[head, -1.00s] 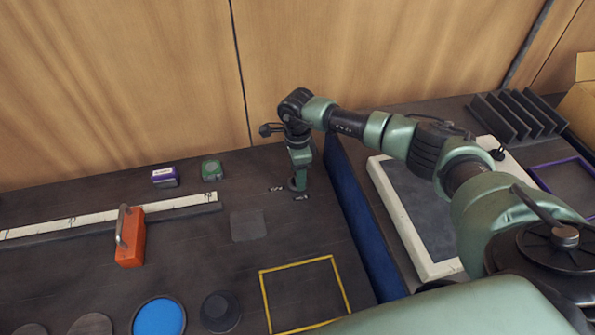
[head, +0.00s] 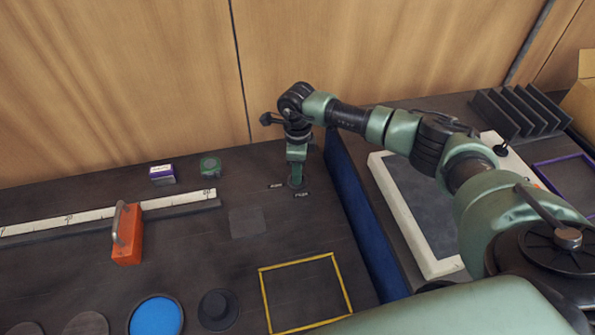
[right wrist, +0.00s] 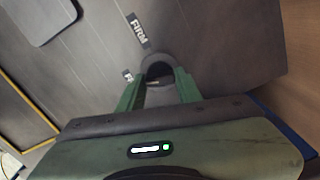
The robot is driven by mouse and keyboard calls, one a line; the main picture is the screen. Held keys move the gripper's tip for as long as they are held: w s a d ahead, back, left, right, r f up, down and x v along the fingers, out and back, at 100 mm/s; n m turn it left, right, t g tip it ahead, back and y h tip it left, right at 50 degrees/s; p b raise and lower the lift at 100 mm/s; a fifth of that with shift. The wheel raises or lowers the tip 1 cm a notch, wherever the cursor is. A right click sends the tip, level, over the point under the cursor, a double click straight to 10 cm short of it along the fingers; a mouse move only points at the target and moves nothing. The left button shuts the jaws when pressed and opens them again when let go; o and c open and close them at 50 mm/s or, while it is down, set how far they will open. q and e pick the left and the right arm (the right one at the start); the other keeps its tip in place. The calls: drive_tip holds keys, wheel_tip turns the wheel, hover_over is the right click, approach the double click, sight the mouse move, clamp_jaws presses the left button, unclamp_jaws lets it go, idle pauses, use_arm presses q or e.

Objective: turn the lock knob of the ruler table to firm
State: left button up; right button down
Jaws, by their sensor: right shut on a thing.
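The lock knob (head: 297,184) is a small dark piece on the dark ruler table (head: 190,250), near its right end. In the right wrist view the knob (right wrist: 158,70) shows as a dark rounded shape between the green fingers. My right gripper (head: 296,176) points down from above and is shut on the knob, hiding much of it. A label reading FIRM (right wrist: 138,30) lies beside the knob, and a second small label (right wrist: 127,75) is too small to read. Which way the knob points is not clear. My left gripper is not in view.
A white ruler (head: 110,214) and an orange block with a handle (head: 127,243) are at left. A purple-and-white box (head: 162,174) and a green item (head: 210,167) stand behind. A yellow outline (head: 305,292) lies in front. A blue side wall (head: 352,210) borders the right.

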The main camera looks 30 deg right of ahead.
drive_tip(key=m+b, duration=0.1)
drive_tip(key=m, duration=0.2)
drive_tip(key=shift+m, duration=0.4)
drive_tip(key=m+b, duration=0.1)
drive_tip(key=m, duration=0.2)
drive_tip(key=shift+m, duration=0.3)
drive_tip(key=m+b, duration=0.1)
drive_tip(key=m, duration=0.2)
drive_tip(key=shift+m, duration=1.9)
drive_tip(key=shift+m+b, duration=0.3)
drive_tip(key=c, duration=1)
unclamp_jaws()
drive_tip(key=shift+o, duration=0.2)
